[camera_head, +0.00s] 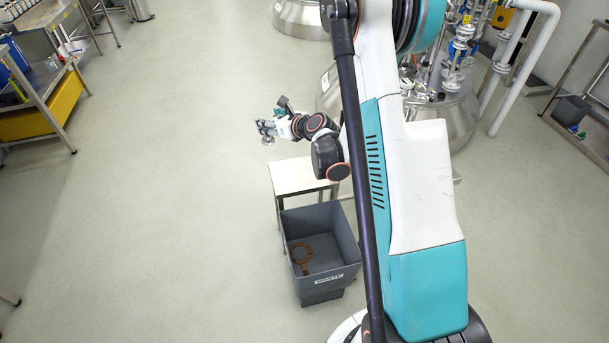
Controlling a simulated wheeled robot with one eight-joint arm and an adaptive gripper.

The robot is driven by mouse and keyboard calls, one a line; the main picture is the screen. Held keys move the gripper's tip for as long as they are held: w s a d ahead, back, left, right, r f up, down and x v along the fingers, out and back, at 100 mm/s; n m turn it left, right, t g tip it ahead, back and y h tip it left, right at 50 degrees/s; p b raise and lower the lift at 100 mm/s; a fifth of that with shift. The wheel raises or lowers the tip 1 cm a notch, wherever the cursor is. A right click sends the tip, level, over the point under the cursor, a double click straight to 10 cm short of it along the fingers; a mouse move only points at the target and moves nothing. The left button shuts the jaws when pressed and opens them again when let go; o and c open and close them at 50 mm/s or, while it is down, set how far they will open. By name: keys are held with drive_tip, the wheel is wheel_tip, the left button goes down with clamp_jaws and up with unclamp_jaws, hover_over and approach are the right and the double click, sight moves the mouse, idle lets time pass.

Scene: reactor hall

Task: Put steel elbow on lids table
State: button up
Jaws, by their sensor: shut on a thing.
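My gripper (264,127) is small in the head view, left of my arm and above the floor. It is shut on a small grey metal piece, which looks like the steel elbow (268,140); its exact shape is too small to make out. A small white-topped table (292,177) stands below and slightly right of the gripper in the picture, partly hidden by my arm. Its visible top is bare. I cannot tell whether it is the lids table, as no label or lids show on it.
A grey waste bin (326,278) with a rusty ring-shaped part (301,257) inside stands in front of the small table. Steel vessels (449,118) and white pipes (520,65) are behind my arm. Benches (38,98) line the left. The floor between is clear.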

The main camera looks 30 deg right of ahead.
drive_tip(key=w+d+f+h+b, duration=0.1)
drive_tip(key=w+d+f, duration=0.2)
drive_tip(key=d+f, duration=0.3)
drive_tip(key=w+d+f+b, duration=0.1)
drive_tip(key=w+d+f, duration=0.3)
drive_tip(key=d+f, duration=0.15)
drive_tip(key=m+b, duration=0.1)
drive_tip(key=b, duration=0.6)
hover_over(298, 175)
wheel_tip(298, 175, down, 20)
drive_tip(key=shift+s+f, duration=0.1)
drive_tip(key=shift+f, duration=0.1)
drive_tip(key=o, duration=1.3)
drive_tip(key=shift+o, duration=0.2)
